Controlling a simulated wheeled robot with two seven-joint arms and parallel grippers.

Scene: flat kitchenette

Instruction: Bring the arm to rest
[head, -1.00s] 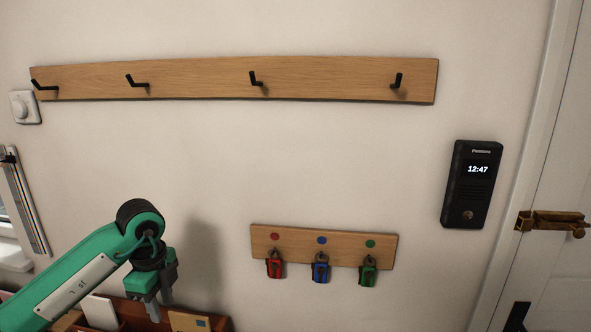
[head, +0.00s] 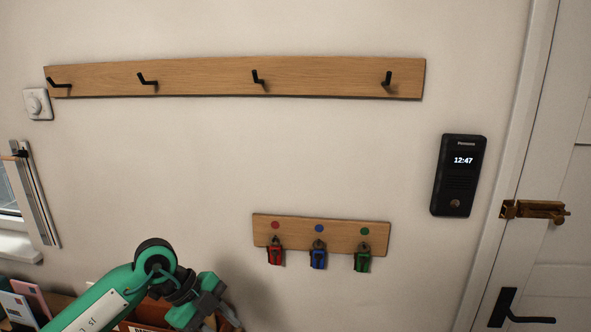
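My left arm (head: 108,300), green with dark joints, comes in from the lower left in the head view. My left gripper (head: 208,312) is at the bottom edge, in front of a reddish-brown organiser (head: 150,312). Its fingers point down and are partly cut off or hidden, so I cannot tell whether they are open or shut. I see nothing held in it. My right arm and gripper are not in view.
A small key board (head: 320,232) holds red (head: 275,254), blue (head: 318,257) and green (head: 362,260) key tags. Above is a rail with black hooks (head: 235,77). An intercom (head: 459,175) and a door with a brass latch (head: 535,210) are at right. The wall between is clear.

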